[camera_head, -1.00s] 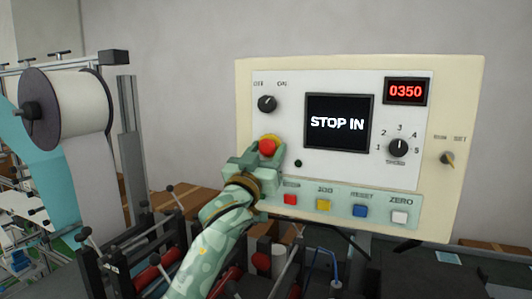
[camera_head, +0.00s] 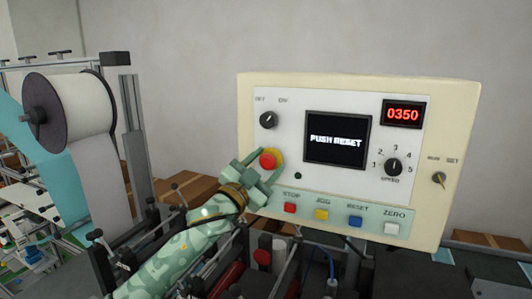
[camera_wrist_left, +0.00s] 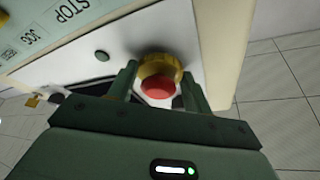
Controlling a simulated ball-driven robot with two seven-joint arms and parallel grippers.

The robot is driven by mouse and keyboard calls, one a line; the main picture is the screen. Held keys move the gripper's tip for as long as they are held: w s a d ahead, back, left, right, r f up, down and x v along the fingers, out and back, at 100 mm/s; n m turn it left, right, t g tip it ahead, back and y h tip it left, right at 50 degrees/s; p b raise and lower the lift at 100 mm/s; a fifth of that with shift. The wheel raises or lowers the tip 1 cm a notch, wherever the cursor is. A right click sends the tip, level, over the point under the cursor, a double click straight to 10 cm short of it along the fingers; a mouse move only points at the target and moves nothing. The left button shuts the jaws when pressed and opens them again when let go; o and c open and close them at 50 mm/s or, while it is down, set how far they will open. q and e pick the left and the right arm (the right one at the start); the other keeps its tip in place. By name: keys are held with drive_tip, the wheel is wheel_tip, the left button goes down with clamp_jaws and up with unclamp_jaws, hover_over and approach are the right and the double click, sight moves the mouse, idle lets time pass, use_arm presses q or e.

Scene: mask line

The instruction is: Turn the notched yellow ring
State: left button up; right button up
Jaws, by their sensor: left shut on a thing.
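The yellow ring (camera_head: 278,154) sits around a red mushroom button (camera_head: 269,160) at the lower left of the control panel's white face. My left gripper (camera_head: 265,165) comes from the lower left, one finger on each side of the ring. In the left wrist view the ring (camera_wrist_left: 160,64) lies between the two fingers, with the red cap (camera_wrist_left: 158,88) in front of it. The gripper is shut on the ring. I cannot make out the ring's notch. The panel's screen (camera_head: 337,139) reads PUSH RESET. My right gripper is not in view.
Red, yellow, blue (camera_head: 356,222) and white buttons line the panel's lower strip, right of my gripper. A black knob (camera_head: 268,120) is above the ring. Machine rods and rollers crowd below; a large white roll (camera_head: 78,110) stands at the left.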

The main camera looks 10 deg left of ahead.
use_arm(q)
drive_tip(key=shift+m+g+h+p, duration=0.45)
drive_tip(key=shift+m+p, duration=0.55)
drive_tip(key=shift+m, duration=0.3)
